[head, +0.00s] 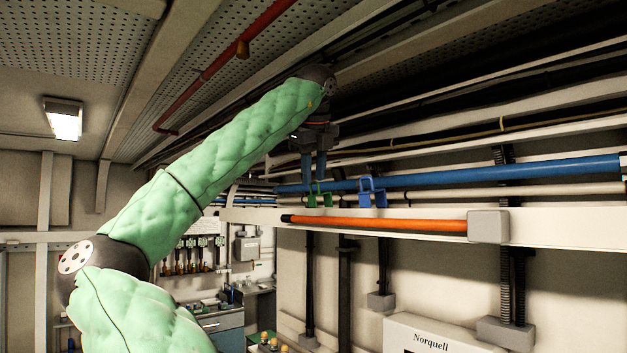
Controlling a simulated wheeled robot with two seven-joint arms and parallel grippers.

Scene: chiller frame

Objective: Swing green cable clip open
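The green cable clip (319,198) sits on the white rail below the blue pipe, near the middle of the head view. Nothing shows held between the fingers.
A blue clip (372,194) sits just right of the green one. The long blue pipe (480,176) runs behind both clips. An orange cable (380,224) runs along the white beam (560,230) into a grey box (488,227). A red pipe (215,67) hangs overhead.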

